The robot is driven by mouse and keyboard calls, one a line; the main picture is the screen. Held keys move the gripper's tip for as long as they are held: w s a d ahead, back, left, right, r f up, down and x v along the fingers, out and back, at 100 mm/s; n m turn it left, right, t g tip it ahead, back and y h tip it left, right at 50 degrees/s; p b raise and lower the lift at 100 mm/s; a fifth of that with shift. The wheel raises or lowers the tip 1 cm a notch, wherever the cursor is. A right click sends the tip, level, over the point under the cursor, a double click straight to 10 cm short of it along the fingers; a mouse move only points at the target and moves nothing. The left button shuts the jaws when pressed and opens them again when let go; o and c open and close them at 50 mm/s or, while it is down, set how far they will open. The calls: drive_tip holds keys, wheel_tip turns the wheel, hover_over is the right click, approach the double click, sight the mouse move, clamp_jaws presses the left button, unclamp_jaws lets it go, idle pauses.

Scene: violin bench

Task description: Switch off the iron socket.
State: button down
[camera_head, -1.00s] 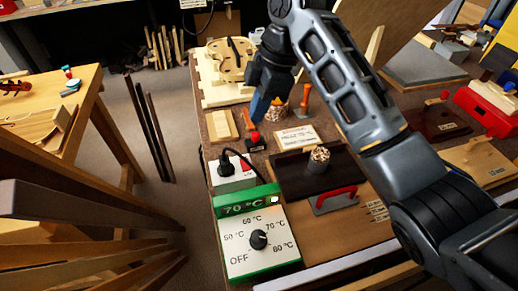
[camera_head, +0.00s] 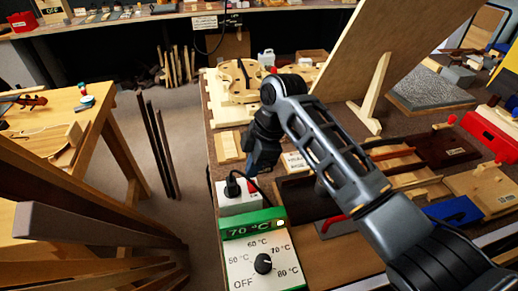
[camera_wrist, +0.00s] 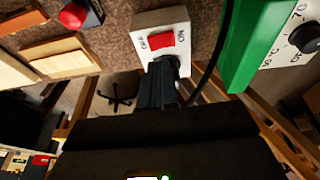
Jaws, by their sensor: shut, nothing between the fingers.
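The iron socket (camera_head: 238,206) is a white box at the bench's left edge, with a black plug (camera_head: 232,187) and cord. Its red rocker switch (camera_wrist: 161,39) sits between the printed words OFF and ON in the wrist view, where the white socket face (camera_wrist: 146,20) also shows. I cannot tell which side of the rocker is pressed. My gripper (camera_wrist: 162,64) is shut and empty, with its tips at the socket's face just beside the red switch. Contact is unclear. In the head view my gripper (camera_head: 254,172) is right above the socket and partly hides it.
The green heater controller (camera_head: 255,228), reading 70 °C, with a black dial (camera_head: 263,264), stands right in front of the socket. A cord runs beside my fingers. A red button (camera_wrist: 73,15) on a dark block is nearby. Violin parts and tools crowd the bench.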

sight(250, 182)
drive_tip(key=shift+w+f, duration=0.15)
drive_tip(key=shift+f, duration=0.7)
drive_tip(key=shift+w+f, duration=0.1)
drive_tip(key=shift+f, duration=0.7)
drive_tip(key=shift+w+a+f+b, duration=0.1)
drive_tip(key=shift+w+f+b, duration=0.05)
drive_tip(key=shift+f+b, duration=0.3)
drive_tip(key=shift+r, duration=0.1)
drive_tip(key=shift+p, duration=0.5)
drive_tip(key=shift+s+d+r+p, duration=0.1)
drive_tip(key=shift+s+d+p, duration=0.2)
drive_tip(key=shift+s+p, duration=0.5)
drive_tip(key=shift+r, duration=0.1)
